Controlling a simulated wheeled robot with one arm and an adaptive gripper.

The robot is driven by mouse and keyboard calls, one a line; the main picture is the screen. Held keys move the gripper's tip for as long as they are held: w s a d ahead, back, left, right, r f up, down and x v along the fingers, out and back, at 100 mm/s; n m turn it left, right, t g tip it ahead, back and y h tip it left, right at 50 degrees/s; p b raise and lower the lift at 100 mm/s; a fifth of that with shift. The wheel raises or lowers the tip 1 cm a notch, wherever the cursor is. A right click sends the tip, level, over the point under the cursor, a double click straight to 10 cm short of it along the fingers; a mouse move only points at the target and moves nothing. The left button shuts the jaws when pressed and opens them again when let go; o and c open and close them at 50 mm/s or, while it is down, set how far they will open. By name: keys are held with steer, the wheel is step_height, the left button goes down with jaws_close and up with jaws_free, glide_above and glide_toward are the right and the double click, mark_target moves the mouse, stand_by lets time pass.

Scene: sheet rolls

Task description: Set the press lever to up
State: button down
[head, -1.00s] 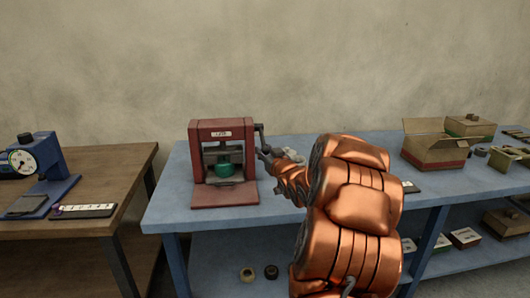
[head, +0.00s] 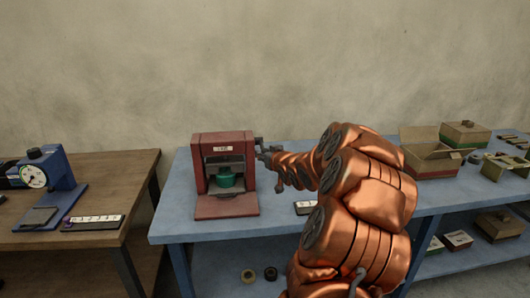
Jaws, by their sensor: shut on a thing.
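The red press (head: 225,140) stands on the blue table. A green roll (head: 227,179) sits inside its frame. The press lever (head: 258,141) is on the right side of the press, small and partly hidden by my gripper. My gripper (head: 263,153) is at the lever, to the right of the press's upper part, and is shut on the lever. My copper-coloured arm reaches in from the lower right. The fingertips are small in the head view, and the lever's exact angle is hard to read.
A brown table (head: 50,240) with a blue dial gauge (head: 36,177) stands at the left. A gap separates the two tables.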

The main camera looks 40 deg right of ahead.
mark_target(264, 149)
steer(key=r+p, duration=0.2)
steer(key=w+r+p, duration=0.1)
steer(key=r, duration=0.1)
steer(key=d+r+p, duration=0.1)
steer(key=r+p, duration=0.1)
steer(key=shift+w+r+p, duration=0.25)
steer(key=shift+w+p, duration=0.05)
steer(key=shift+p, duration=0.05)
steer(key=shift+w+d+r+p, duration=0.35)
steer(key=shift+r+p, duration=0.15)
steer(key=shift+p, duration=0.3)
steer(key=shift+w+d+r+p, duration=0.25)
steer(key=shift+w+r+p, duration=0.15)
steer(key=shift+p, duration=0.35)
steer(key=c, duration=0.8)
jaws_free()
steer(key=shift+f, duration=0.1)
steer(key=shift+s, duration=0.15)
steer(key=v, duration=1.2)
